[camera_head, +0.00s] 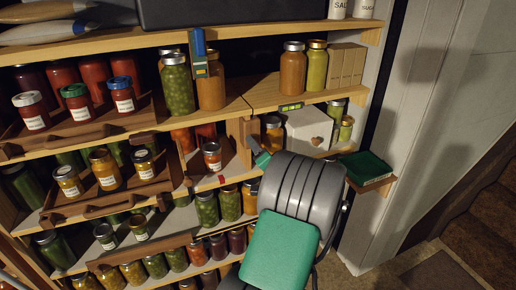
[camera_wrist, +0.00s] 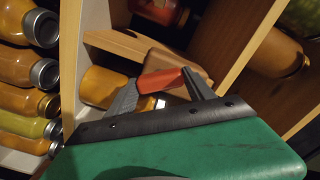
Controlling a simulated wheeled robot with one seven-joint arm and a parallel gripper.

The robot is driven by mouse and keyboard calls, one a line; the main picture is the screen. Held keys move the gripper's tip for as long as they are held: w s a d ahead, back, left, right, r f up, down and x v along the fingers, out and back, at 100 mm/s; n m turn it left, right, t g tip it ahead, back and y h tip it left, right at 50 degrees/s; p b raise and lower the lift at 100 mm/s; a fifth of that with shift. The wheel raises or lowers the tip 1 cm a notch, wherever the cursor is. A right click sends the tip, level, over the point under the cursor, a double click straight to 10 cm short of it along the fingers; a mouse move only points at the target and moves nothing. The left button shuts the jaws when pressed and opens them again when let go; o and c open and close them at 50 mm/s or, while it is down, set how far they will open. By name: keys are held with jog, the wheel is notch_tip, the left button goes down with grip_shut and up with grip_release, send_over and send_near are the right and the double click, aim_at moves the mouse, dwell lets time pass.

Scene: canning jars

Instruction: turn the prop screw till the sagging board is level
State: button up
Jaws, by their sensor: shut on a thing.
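The board (camera_head: 310,95) is the right-hand part of the upper shelf, with jars and boxes on it. A small yellow-green spirit level (camera_head: 290,107) sits on its front edge; its bubble is too small to read. In the wrist view, my gripper (camera_wrist: 160,86) has its two grey fingers closed about a red-orange bar (camera_wrist: 160,79), which appears to be the prop screw's handle. Brown wood lies just behind it. The rest of the screw is hidden. In the head view, my arm covers the area below the board, and the fingertips are mostly hidden.
Jars (camera_head: 178,85) crowd the shelf left of the board. A white box (camera_head: 308,130) and small jars stand beneath the board. A dark green book-like thing (camera_head: 366,167) lies on a ledge at right. In the wrist view, yellow jars (camera_wrist: 28,65) line the left side.

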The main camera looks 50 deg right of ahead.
jog(key=m+p, duration=0.2)
jog(key=m, duration=0.4)
dwell(0.5)
jog(key=o, duration=1.4)
jog(key=b+v, duration=0.1)
jog(key=v, duration=0.7)
